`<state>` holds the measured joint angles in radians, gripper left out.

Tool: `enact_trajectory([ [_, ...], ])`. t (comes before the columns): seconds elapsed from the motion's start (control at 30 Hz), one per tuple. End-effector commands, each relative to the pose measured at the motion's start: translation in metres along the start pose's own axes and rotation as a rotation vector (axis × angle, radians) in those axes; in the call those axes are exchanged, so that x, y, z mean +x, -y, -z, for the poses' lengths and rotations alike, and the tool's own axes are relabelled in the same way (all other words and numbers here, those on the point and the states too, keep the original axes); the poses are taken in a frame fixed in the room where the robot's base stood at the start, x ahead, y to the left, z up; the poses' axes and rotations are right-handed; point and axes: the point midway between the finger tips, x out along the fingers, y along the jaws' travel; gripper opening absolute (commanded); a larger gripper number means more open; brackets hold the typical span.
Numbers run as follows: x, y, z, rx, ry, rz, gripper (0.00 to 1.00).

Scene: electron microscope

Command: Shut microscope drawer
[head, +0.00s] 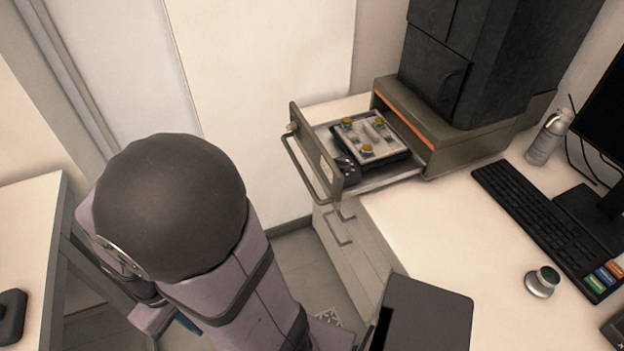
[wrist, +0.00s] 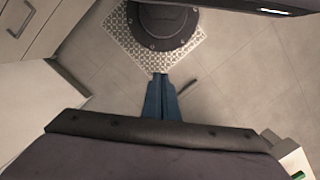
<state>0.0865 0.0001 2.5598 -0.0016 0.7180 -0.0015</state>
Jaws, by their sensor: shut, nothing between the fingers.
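The microscope drawer (head: 318,153) is pulled out to the left from the grey-brown base (head: 440,143) under the dark microscope (head: 485,60). Its front panel has a bar handle (head: 303,172) and stands well apart from the base. A tray with small yellow-topped parts (head: 365,137) lies inside the drawer. My gripper shows in the wrist view with its blue fingers (wrist: 161,80) together and empty, above the floor. In the head view my arm hides most of the gripper. The gripper is apart from the drawer, and the drawer is not recognizable in the wrist view.
The white desk (head: 420,225) carries a keyboard (head: 545,225), a bottle (head: 547,138), a silver knob (head: 542,282) and a monitor (head: 605,110). A cabinet with handles (head: 350,245) stands below the drawer. Another white table (head: 30,250) is at the left. Open floor (head: 300,265) lies between.

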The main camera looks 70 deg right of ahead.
Motion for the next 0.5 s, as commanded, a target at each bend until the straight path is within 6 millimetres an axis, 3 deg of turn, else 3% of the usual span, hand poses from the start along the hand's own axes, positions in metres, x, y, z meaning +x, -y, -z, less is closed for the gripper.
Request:
enact_trajectory([
  [0.03, 0.019, -0.004, -0.008, 0.024, 0.06, 0.004, 0.0],
  [0.27, 0.077, -0.031, -0.013, 0.067, 0.247, -0.002, 0.0],
  [0.5, 0.119, -0.095, -0.024, -0.104, 0.511, -0.114, 0.0],
])
